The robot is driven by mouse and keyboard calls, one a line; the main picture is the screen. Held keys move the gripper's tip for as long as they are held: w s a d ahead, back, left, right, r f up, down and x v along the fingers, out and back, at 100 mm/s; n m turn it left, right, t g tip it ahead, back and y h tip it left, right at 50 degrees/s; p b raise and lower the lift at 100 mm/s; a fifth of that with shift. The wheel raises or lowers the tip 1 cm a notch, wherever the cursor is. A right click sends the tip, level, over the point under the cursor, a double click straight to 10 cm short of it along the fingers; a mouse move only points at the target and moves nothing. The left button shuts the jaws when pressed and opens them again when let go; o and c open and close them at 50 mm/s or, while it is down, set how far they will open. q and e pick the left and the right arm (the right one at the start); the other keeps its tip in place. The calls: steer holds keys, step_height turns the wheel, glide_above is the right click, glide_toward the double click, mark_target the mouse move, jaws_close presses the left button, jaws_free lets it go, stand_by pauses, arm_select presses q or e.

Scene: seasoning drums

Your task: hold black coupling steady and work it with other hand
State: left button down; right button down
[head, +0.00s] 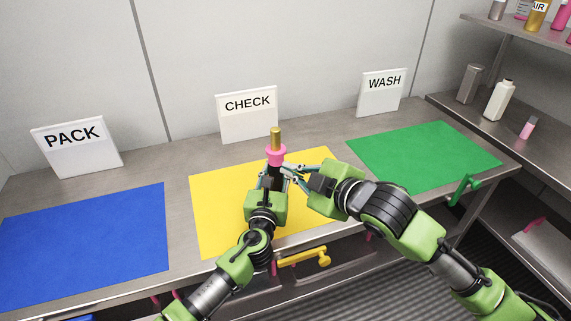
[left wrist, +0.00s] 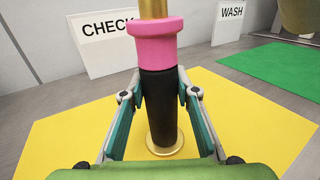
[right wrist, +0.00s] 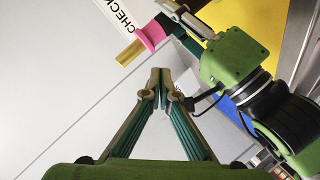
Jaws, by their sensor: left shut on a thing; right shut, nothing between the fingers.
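The black coupling (left wrist: 158,105) stands upright on the yellow mat (head: 215,215). It has a black body, a pink collar (head: 276,154), a gold top (head: 276,138) and a gold base disc (left wrist: 165,146). In the right wrist view its pink collar (right wrist: 151,36) and gold top (right wrist: 130,52) show at the upper middle. My left gripper (head: 270,178) is shut on the black body below the collar, with one finger on each side. My right gripper (head: 288,169) is shut and empty, close to the coupling's right side in the head view. It also shows in the right wrist view (right wrist: 160,76), apart from the coupling.
A blue mat (head: 90,240) lies left and a green mat (head: 425,155) right. PACK (head: 75,147), CHECK (head: 247,113) and WASH (head: 382,92) signs stand behind them. A shelf with bottles (head: 499,100) is at the right. A yellow handle (head: 305,257) is at the counter's front.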

mark_target(279, 161)
steer(key=d+n+h, duration=0.1)
steer(key=n, duration=0.7)
steer(key=s+d+n, duration=0.1)
steer(key=n, duration=0.7)
steer(key=n+h, duration=0.1)
steer(key=n, duration=0.7)
steer(key=shift+s+d+r+h, duration=0.15)
steer(key=shift+d+r+h, duration=0.15)
steer(key=shift+d+r, duration=0.1)
steer(key=shift+f, duration=0.1)
steer(key=x, duration=1)
steer(key=shift+f, duration=0.1)
steer(key=shift+r, duration=1.9)
